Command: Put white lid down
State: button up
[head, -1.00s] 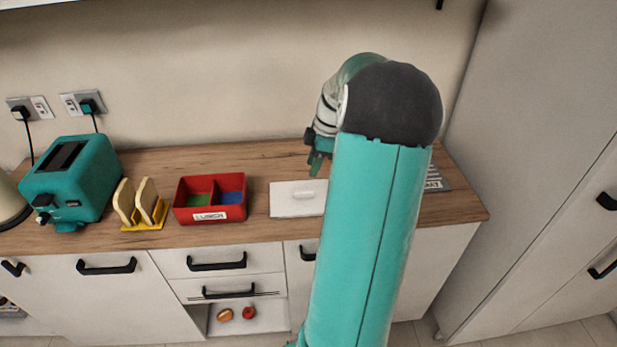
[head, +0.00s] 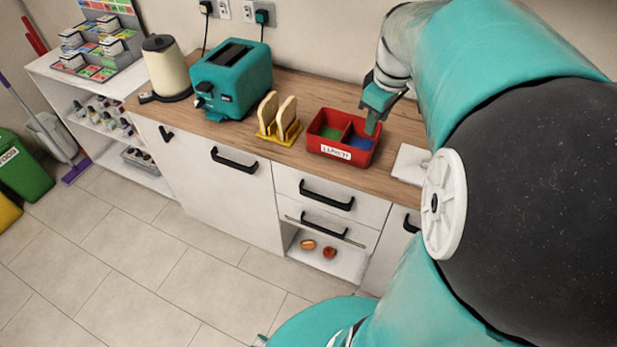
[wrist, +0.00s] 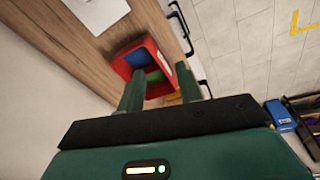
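The white lid (head: 409,163) lies flat on the wooden counter, just right of the red lunch box (head: 323,147). My arm hides its right part in the head view. The lid also shows at the top of the wrist view (wrist: 98,12), cut off by the edge. My gripper (head: 374,122) points down by the lunch box's right back corner, apart from the lid. In the wrist view my gripper (wrist: 160,70) has its two green fingers spread, with nothing between them. The open lunch box (wrist: 150,65) shows beyond them, with green and blue compartments.
A yellow rack with toast (head: 279,120), a teal toaster (head: 232,82) and a cream kettle (head: 166,68) stand left along the counter. An open lower shelf (head: 345,262) holds two small food items. The tiled floor (head: 170,260) in front is clear.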

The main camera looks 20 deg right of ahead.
jog(key=s+a+m+t, duration=0.1)
jog(key=s+a, duration=0.2)
jog(key=a, duration=0.4)
jog(key=s+a+r+m+t, duration=0.1)
jog(key=s+a+m, duration=0.1)
jog(key=s+a, duration=0.2)
jog(key=s+a+m+t, duration=0.1)
jog(key=s+a, duration=0.2)
jog(key=a, duration=0.6)
jog(key=shift+s+a+r+m+y, duration=0.15)
jog(key=shift+a+m+y, duration=0.15)
jog(key=shift+m, duration=0.1)
